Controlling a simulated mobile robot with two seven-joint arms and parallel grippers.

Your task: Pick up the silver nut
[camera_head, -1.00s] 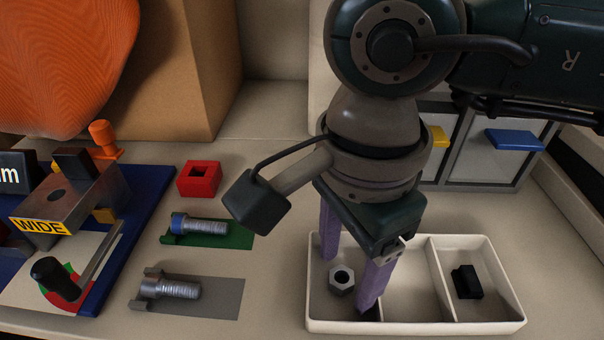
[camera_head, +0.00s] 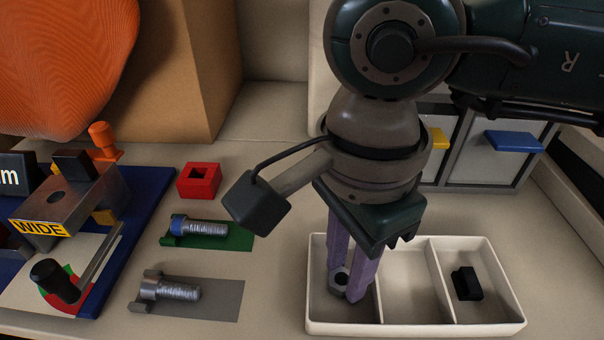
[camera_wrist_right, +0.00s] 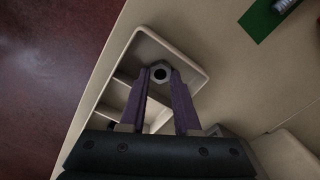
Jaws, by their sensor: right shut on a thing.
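The silver nut (camera_head: 339,278) is a hexagonal ring in the left compartment of the white tray (camera_head: 415,328). My right gripper (camera_head: 347,288) reaches down into that compartment, and its purple fingers are shut on the nut. In the right wrist view the nut (camera_wrist_right: 160,73) sits between the two fingertips (camera_wrist_right: 160,76), with its dark hole facing the camera. I cannot tell whether the nut still touches the tray floor. My left gripper is not in view.
A black block (camera_head: 466,283) lies in the tray's right compartment; the middle one is empty. Left of the tray are a bolt with a blue head (camera_head: 200,226), a silver bolt (camera_head: 170,289) and a red square block (camera_head: 199,180). Tray walls surround my fingers.

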